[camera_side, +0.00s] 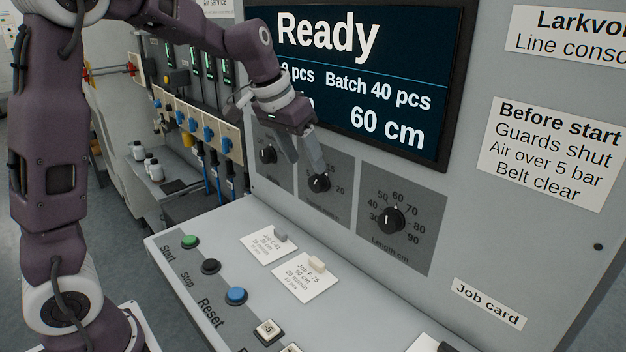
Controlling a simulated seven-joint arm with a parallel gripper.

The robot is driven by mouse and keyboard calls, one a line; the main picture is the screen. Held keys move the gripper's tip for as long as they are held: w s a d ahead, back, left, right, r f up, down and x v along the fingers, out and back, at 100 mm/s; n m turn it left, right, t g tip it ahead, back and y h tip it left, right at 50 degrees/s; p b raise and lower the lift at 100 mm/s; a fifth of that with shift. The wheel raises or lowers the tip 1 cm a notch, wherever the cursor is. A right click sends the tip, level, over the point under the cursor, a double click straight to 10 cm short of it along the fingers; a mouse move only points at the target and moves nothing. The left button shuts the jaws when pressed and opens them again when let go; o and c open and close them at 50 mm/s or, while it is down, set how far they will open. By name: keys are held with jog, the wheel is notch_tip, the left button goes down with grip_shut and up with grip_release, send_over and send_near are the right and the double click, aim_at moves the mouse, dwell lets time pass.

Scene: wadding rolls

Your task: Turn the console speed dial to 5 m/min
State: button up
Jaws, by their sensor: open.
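The console panel has three black dials in a row. The middle dial (319,184) is most likely the speed dial. Its caption is too small to read surely, and a 20 shows at its right. My gripper (304,160) is open, its fingers pointing down just above and to the left of this dial. The right finger is close to the knob; I cannot tell whether it touches. The gripper hides part of the scale, so the dial's setting cannot be read. The length dial (391,221) stands to the right, its white mark pointing up near 60.
A left dial (267,155) sits close to the gripper. The screen (400,60) above reads Ready, Batch 40 pcs, 60 cm. Start (190,242), Stop (211,266) and Reset (236,295) buttons and two job cards (305,282) are on the sloping desk below.

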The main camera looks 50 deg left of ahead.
aim_at(313, 180)
jog(key=x, duration=0.6)
jog(key=shift+w+f, duration=0.1)
jog(key=shift+f, duration=0.25)
jog(key=shift+c, duration=0.2)
grip_shut()
